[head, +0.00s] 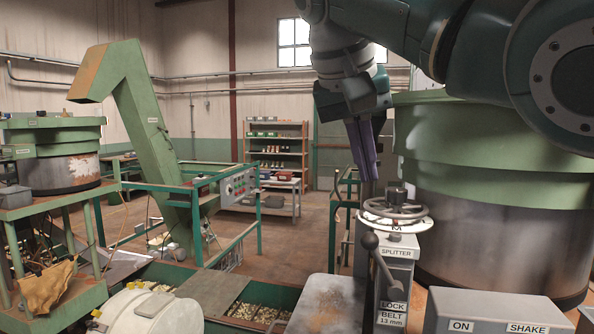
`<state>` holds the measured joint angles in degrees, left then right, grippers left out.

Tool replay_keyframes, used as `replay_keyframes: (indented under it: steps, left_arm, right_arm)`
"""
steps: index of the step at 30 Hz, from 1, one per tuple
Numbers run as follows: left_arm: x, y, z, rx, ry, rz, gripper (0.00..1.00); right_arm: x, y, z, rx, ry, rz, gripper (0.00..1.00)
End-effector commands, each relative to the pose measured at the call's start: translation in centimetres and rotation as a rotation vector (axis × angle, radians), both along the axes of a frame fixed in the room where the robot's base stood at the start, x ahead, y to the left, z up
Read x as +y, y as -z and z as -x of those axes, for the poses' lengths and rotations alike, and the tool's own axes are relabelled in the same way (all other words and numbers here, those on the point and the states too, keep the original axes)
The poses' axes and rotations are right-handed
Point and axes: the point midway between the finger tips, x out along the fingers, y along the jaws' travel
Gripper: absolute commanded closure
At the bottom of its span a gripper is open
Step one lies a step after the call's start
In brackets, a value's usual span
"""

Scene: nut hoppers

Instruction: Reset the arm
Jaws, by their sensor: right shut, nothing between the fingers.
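My right arm comes in from the upper right. Its gripper (366,176) points down with its purple fingers shut and nothing between them. The fingers hang just above and to the left of the round handwheel (395,207) in the picture, apart from its top knob. The wheel sits on a grey post labelled SPLITTER (397,246). My left gripper is not in view.
A large green and grey bowl (487,205) stands close on the right, partly behind my arm. A grey box marked ON and SHAKE (498,308) is at the lower right. A green conveyor (145,140) rises at the left. Nut-filled bins (243,290) lie below. Shelves (276,124) stand far back.

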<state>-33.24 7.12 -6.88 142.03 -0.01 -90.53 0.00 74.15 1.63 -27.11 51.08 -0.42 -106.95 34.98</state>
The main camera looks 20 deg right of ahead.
Motion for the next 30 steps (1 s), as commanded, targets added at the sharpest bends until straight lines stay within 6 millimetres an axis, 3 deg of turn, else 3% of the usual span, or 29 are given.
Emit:
replay_keyframes:
  steps: [7, 10, 13, 16, 20, 24, 30]
  left_arm:
    - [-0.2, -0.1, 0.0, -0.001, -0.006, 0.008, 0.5]
    - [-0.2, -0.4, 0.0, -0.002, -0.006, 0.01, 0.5]
    - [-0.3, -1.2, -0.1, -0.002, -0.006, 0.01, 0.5]
    - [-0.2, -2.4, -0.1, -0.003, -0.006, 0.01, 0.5]
    - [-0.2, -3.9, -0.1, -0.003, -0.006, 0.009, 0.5]
    - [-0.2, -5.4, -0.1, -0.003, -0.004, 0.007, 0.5]
    - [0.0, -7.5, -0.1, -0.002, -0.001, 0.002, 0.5]
  right_arm:
    - [0.0, 0.0, 0.0, 0.001, -0.001, 0.0, 1.0]
    - [0.3, 1.0, 0.2, 0.013, -0.022, -0.007, 1.0]
    - [1.3, 3.5, 0.9, 0.039, -0.088, -0.028, 1.0]
    - [2.6, 7.4, 2.7, 0.075, -0.186, -0.067, 1.0]
    - [4.0, 12.2, 6.6, 0.111, -0.31, -0.127, 1.0]
    - [4.8, 15.7, 12.2, 0.135, -0.412, -0.185, 1.0]
    - [4.5, 17.4, 21.4, 0.15, -0.517, -0.234, 1.0]
